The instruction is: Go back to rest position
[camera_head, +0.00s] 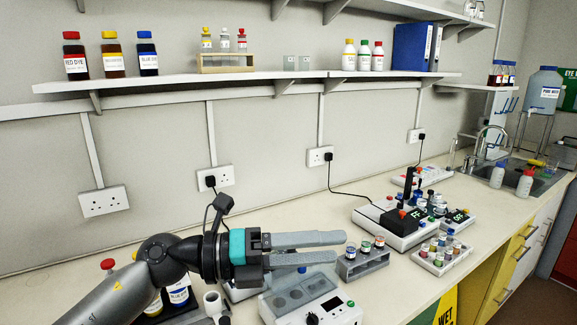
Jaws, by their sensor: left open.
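My left gripper (325,248) comes in from the lower left on its grey arm, above the bench (375,287). Its two grey fingers point right and are spread apart, with nothing between them. It hangs over a white device with a round black knob (318,308), hiding part of it. Just right of the fingertips stands a small grey rack (362,264) with several capped vials. My right gripper is not in this view.
Dye bottles (114,58) stand on the wall shelf (180,80). Further right on the bench are a black-and-white instrument (392,226) and a vial tray (439,256). Capped bottles (178,292) stand behind my arm.

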